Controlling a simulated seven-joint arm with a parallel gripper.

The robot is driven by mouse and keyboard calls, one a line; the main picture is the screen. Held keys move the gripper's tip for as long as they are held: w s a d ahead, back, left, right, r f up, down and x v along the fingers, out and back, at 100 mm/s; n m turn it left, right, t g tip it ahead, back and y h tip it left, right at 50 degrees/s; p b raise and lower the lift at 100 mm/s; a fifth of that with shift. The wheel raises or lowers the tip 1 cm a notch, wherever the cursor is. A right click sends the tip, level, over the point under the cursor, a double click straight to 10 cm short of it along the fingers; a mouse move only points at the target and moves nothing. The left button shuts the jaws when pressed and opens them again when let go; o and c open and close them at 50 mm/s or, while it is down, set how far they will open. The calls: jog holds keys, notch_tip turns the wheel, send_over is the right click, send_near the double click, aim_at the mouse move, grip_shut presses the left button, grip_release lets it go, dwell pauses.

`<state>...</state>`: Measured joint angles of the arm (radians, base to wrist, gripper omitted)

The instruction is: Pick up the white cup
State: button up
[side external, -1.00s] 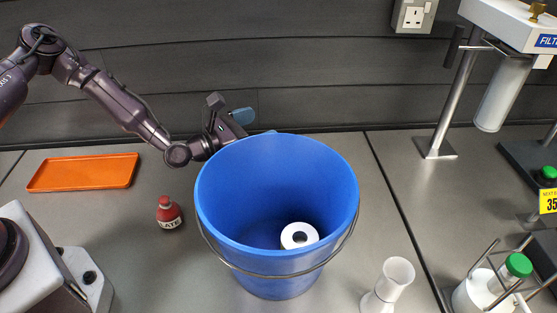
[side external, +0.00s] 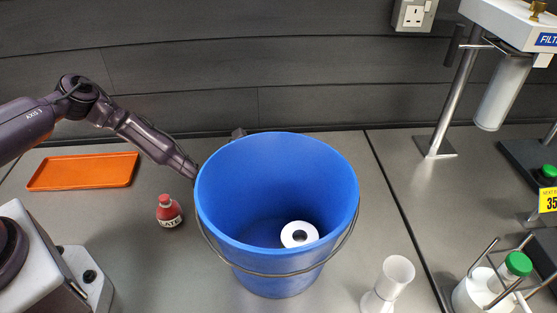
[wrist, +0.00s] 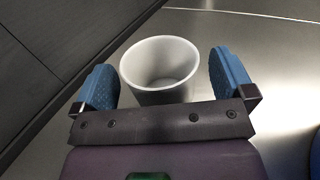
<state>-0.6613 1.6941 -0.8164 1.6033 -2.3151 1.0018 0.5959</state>
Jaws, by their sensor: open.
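The white cup (wrist: 160,65) stands upright and empty in the wrist view, its open mouth facing me. My gripper (wrist: 167,76) is open, with one blue finger pad on each side of the cup. A gap shows between the cup and each pad. The cup's lower part is partly covered by my gripper's dark crossbar. In the side external view the cup cannot be seen, and my gripper is hidden behind the blue bucket (side external: 275,190), except for a small dark part above its rim.
A white ring-shaped object (side external: 298,234) is inside the bucket. A red labelled bottle (side external: 169,212) and an orange tray (side external: 83,171) are left of it. A white flared vessel (side external: 388,283) stands front right. A dark panelled wall (side external: 300,70) runs behind the worktop.

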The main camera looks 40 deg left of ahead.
jog(key=shift+w+d, duration=0.15)
jog(key=shift+w, duration=0.45)
jog(key=c, duration=1)
jog(key=shift+o, duration=0.2)
jog(key=shift+r, duration=0.15)
